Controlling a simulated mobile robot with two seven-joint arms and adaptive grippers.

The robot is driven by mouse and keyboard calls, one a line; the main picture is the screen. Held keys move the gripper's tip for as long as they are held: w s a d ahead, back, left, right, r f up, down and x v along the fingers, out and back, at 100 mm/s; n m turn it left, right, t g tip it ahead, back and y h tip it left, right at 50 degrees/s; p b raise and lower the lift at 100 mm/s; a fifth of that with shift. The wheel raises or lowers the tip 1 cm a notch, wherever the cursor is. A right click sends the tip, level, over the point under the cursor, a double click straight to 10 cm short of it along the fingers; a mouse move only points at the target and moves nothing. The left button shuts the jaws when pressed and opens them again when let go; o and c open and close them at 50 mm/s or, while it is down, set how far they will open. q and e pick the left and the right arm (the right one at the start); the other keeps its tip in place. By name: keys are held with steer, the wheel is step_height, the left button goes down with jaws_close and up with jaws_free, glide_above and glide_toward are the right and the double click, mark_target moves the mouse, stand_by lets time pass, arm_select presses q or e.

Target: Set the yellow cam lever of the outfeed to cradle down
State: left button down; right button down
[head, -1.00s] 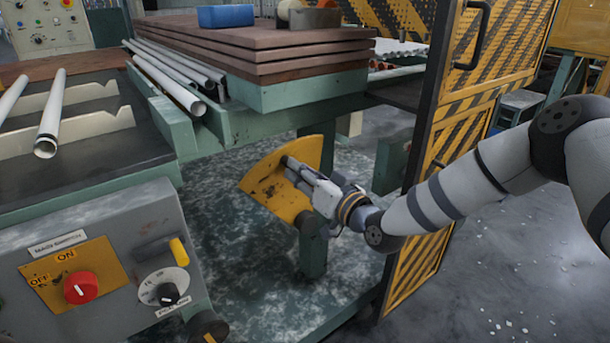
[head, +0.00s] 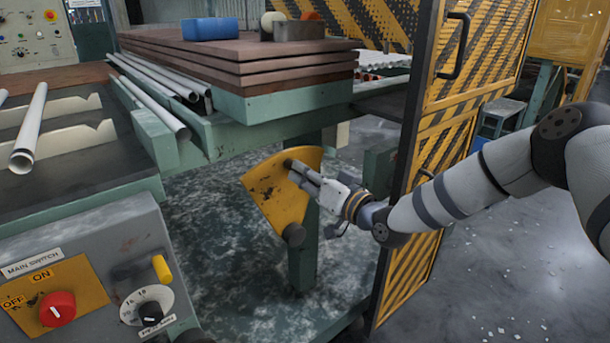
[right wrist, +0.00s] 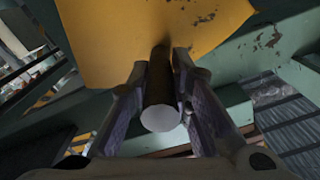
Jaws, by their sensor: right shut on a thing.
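The yellow cam lever (head: 270,195) is a worn fan-shaped plate below the tube bench. It hangs on a dark pivot (head: 293,235) at its lower right. My right gripper (head: 291,166) reaches in from the right at the plate's upper edge. It is shut on the lever's dark round handle. In the right wrist view the handle (right wrist: 161,95) lies between the two fingers, with the yellow plate (right wrist: 140,30) behind it. My left gripper is not in view.
A control box with a red main switch (head: 57,309) stands at the lower left. White tubes (head: 30,128) lie on the bench. A yellow-and-black striped gate (head: 455,110) stands right of the lever, behind my right arm. Stacked brown boards (head: 240,60) lie above.

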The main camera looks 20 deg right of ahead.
steer(key=c, duration=1.4)
jaws_free()
steer(key=shift+w, duration=0.1)
steer(key=shift+c, duration=0.2)
steer(key=shift+r, duration=0.1)
steer(key=v, duration=1.2)
